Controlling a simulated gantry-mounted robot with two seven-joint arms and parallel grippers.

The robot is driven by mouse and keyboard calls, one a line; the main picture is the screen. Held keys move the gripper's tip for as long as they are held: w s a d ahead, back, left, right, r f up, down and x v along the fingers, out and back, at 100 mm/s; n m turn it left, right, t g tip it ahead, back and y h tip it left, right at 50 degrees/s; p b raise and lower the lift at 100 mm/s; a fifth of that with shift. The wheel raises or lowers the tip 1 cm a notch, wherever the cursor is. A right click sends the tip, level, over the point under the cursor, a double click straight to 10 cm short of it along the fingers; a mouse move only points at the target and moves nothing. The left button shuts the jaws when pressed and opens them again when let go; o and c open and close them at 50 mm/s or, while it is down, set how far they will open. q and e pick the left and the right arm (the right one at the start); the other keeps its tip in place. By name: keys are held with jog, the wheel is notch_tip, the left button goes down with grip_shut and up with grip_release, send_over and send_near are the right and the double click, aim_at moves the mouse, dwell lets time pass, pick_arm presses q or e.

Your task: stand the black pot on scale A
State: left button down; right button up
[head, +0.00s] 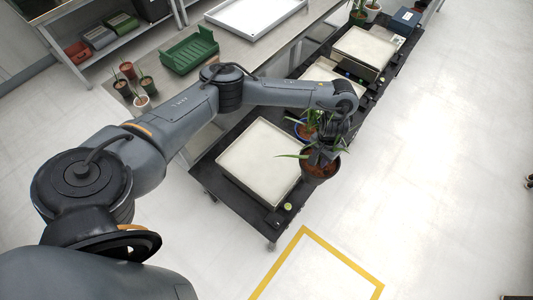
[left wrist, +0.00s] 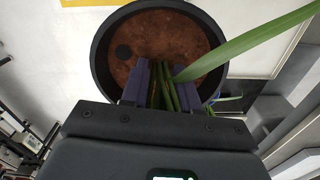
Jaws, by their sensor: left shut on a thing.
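My left gripper (head: 328,142) is shut on the green stems of a potted plant. In the left wrist view its fingers (left wrist: 164,82) close around the stems, over brown soil inside the round black pot (left wrist: 101,62). In the head view the black pot (head: 320,174) looks dark with brown soil and appears upright, by the right side of the nearest cream-topped scale (head: 258,158). Its height above the table is hard to tell. Two more cream-topped scales, a middle one (head: 327,77) and a far one (head: 362,47), stand farther along. I cannot read any scale letter. My right gripper is not in view.
A plant in a blue-rimmed pot (head: 300,129) stands close behind the held pot, partly hidden. The nearest scale's plate is bare. Several small pots (head: 142,102) and a green crate (head: 189,51) stand on the bench at left. A yellow floor outline (head: 336,251) lies in front.

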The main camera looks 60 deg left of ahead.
pick_arm(q)
jog(key=s+a+n+p, duration=0.2)
jog(key=s+a+p, duration=0.2)
jog(key=s+a, duration=0.3)
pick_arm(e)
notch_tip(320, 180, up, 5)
pick_arm(q)
jog(key=s+a+f+b, duration=0.4)
jog(key=a+f, duration=0.8)
jog(key=shift+s+a, duration=0.2)
jog(key=shift+s, duration=0.2)
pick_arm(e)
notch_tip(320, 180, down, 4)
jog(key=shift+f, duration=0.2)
pick_arm(q)
jog(key=c, duration=0.8)
grip_release()
jog(key=shift+c, duration=0.2)
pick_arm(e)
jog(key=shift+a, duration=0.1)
